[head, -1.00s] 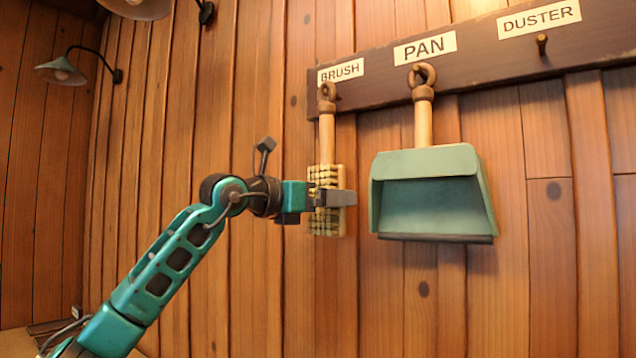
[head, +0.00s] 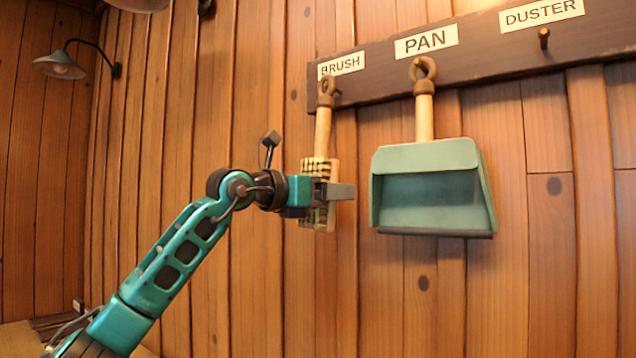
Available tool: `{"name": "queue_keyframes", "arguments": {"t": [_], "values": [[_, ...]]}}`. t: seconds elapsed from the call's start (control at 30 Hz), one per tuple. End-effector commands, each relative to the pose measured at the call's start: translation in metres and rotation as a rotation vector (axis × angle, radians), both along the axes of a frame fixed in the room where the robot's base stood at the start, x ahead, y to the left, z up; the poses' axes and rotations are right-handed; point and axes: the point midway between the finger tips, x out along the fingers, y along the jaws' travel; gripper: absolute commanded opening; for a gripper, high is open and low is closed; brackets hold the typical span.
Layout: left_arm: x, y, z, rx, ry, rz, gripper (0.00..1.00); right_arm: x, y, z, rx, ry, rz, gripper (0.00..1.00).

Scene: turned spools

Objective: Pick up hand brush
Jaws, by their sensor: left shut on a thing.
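The hand brush (head: 322,133) has a light wooden handle, a dark ring end and a bristled head. It hangs tilted slightly under the BRUSH label, its ring end at the peg on the dark rail. My left gripper (head: 328,191) is shut on the bristled head of the brush, and its jaws hide part of the head. Whether the ring is still over the peg I cannot tell. My right gripper is not in view.
A green dustpan (head: 430,185) hangs under the PAN label, close to the right of the brush. The dark peg rail (head: 480,70) runs above, with an empty peg (head: 543,37) under DUSTER. A wall lamp (head: 60,65) is at upper left.

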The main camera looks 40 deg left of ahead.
Motion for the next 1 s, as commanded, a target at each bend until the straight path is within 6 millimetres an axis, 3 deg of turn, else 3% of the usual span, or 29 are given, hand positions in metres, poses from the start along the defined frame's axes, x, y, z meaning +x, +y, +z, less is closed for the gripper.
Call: {"name": "queue_keyframes", "arguments": {"t": [0.3,0.47,0.8,1.0], "values": [[0.000,0.000,0.003,-0.001,-0.002,0.000,0.29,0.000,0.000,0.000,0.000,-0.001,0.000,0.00],[-0.015,0.003,0.001,0.001,-0.002,0.003,0.29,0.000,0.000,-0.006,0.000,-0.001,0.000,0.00],[-0.090,0.015,-0.003,0.004,-0.002,0.008,0.29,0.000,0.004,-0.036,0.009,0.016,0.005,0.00],[-0.134,0.021,-0.003,0.002,-0.001,0.005,0.29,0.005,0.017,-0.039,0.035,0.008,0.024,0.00]]}}
